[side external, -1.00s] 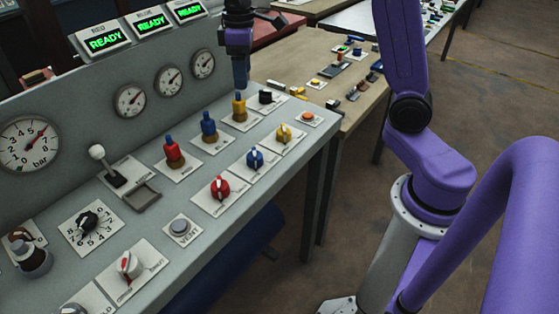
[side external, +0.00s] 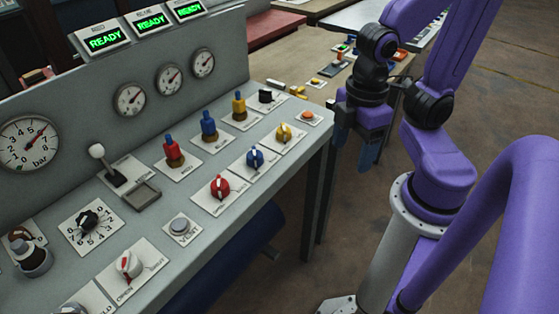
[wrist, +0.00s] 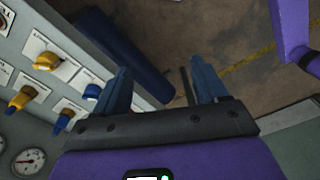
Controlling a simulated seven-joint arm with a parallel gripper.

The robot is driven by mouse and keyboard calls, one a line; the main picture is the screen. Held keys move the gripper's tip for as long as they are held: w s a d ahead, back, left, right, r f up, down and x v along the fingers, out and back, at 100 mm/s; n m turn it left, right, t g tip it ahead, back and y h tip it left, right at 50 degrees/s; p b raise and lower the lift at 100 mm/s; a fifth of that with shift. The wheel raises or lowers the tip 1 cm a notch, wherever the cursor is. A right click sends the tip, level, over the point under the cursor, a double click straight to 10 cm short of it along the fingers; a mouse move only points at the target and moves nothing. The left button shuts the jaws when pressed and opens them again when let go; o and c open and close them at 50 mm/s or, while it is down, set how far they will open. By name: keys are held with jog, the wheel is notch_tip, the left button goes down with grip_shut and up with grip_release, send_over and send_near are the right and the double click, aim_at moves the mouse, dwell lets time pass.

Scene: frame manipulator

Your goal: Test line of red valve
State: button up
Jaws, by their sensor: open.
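The red valve knob (side external: 220,187) sits on a white plate in the front row of the grey panel. A red-topped, brown-based plug (side external: 173,151) stands behind it. Blue (side external: 255,158) and yellow (side external: 284,132) knobs follow to the right, with blue (side external: 208,125) and yellow (side external: 239,105) plugs behind. Three displays (side external: 151,22) read READY in green. My gripper (side external: 369,154) is open and empty, off the panel's right end, fingers pointing down. The wrist view shows its spread fingers (wrist: 160,72) over the floor, beside the yellow knob (wrist: 47,61) and blue knob (wrist: 92,91); the red knob is out of that view.
A grey push button (side external: 180,226), a white selector with a red mark (side external: 129,264), a black numbered dial (side external: 88,221) and a lever (side external: 106,163) lie left on the panel. Gauges (side external: 30,143) line its back wall. A bench (side external: 300,65) with small parts stands behind.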

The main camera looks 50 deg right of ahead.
jog(key=shift+s+d+f, duration=0.1)
jog(key=shift+s, duration=0.15)
grip_shut()
dwell(1.6)
